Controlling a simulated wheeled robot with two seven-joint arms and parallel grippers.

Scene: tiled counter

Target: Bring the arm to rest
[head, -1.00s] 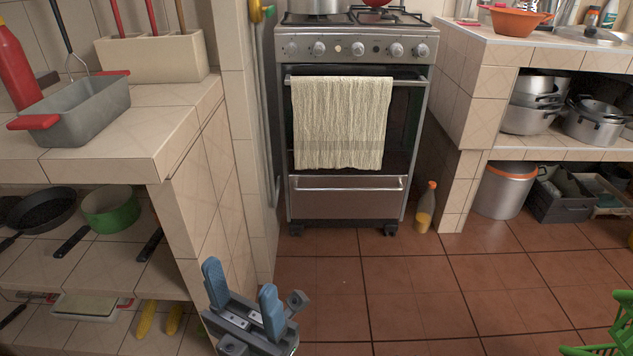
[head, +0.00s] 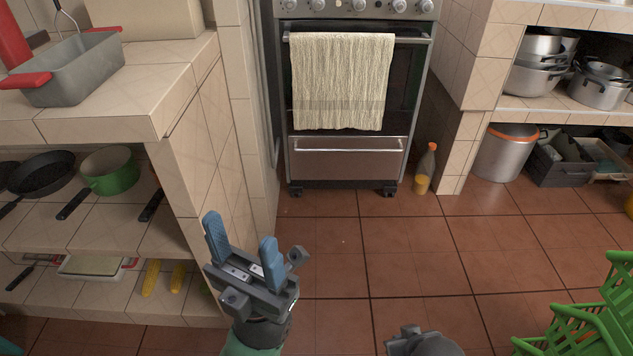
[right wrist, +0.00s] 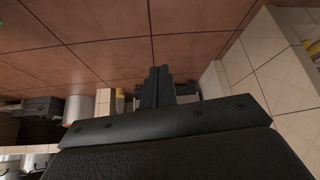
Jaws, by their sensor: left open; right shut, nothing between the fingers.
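My left gripper (head: 242,252) is in the lower middle of the head view. Its two blue fingers are spread apart with nothing between them. It is above the tiled floor, beside the end of the left counter. My right arm shows only as a grey part at the bottom edge of the head view. In the right wrist view my right gripper (right wrist: 158,74) has its dark fingers together, with nothing held. It appears over the brown floor tiles.
The left counter (head: 110,122) bears a grey pan (head: 75,75) with red handles. The stove (head: 350,158) with a towel (head: 342,85) stands ahead, a bottle (head: 425,170) beside it. A green crate (head: 590,325) is at the lower right. The middle floor is clear.

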